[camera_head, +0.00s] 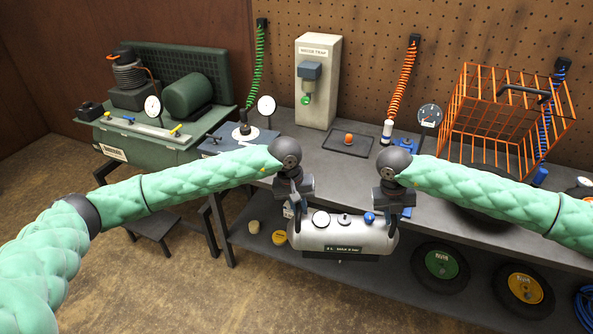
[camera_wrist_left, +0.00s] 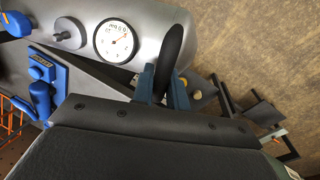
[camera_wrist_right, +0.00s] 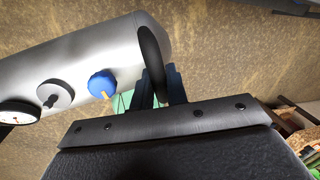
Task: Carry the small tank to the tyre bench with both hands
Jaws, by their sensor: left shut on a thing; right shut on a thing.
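The small tank (camera_head: 341,240) is a silver cylinder with a dark label, a gauge, a grey fitting and a blue knob on top. It hangs level in front of the bench, clear of the floor. My left gripper (camera_head: 293,203) is shut on the black handle at the tank's left end; this handle shows in the left wrist view (camera_wrist_left: 174,50). My right gripper (camera_head: 392,208) is shut on the black handle at the right end, seen in the right wrist view (camera_wrist_right: 152,52). The bench (camera_head: 345,176) stands behind the tank. Which bench part is the tyre bench I cannot tell.
An orange wire cage (camera_head: 510,105) and a tyre (camera_head: 485,215) are on the bench's right. A moisture trap (camera_head: 318,82), a flat tray (camera_head: 335,139) and gauges stand behind. Wheels (camera_head: 440,265) rest on the lower shelf. A green compressor (camera_head: 150,130) stands left.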

